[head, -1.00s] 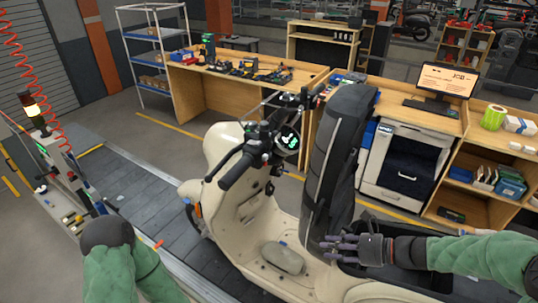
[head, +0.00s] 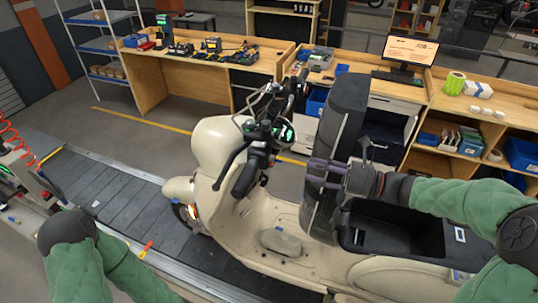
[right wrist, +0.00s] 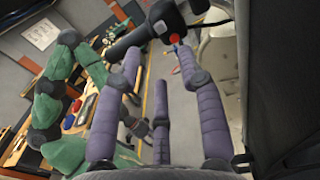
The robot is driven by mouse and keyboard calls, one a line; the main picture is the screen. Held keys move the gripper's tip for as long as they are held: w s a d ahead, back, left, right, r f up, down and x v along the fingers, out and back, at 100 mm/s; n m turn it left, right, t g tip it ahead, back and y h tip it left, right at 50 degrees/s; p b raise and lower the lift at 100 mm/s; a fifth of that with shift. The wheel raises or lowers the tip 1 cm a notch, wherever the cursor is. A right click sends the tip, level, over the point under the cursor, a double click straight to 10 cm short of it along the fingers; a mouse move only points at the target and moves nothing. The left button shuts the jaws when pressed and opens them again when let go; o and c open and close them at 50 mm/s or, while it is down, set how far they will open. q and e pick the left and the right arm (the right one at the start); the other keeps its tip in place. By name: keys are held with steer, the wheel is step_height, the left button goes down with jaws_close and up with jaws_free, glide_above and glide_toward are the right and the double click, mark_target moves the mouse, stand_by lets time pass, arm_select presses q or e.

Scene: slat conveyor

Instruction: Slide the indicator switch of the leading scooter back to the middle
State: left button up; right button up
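A cream scooter (head: 215,147) stands on the slat conveyor, its front to the left. Its near handlebar grip (head: 245,178) and lit green display (head: 283,132) show in the head view. The indicator switch is too small to make out there. In the right wrist view a black handlebar grip (right wrist: 135,40) with a red button (right wrist: 174,38) lies beyond my fingertips. My right gripper (head: 316,175) is open and empty, in front of the raised seat (head: 338,120) and right of the handlebar, apart from it.
The raised seat stands close beside my right gripper, above the open storage well (head: 390,232). The conveyor (head: 120,200) runs along the left. Workbenches (head: 200,62) with tools and a monitor (head: 409,50) stand behind. Space between gripper and near grip looks clear.

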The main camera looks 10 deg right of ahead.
mark_target(274, 158)
steer(key=p+x, duration=0.2)
steer(key=x, duration=0.6)
steer(key=shift+x, duration=0.9)
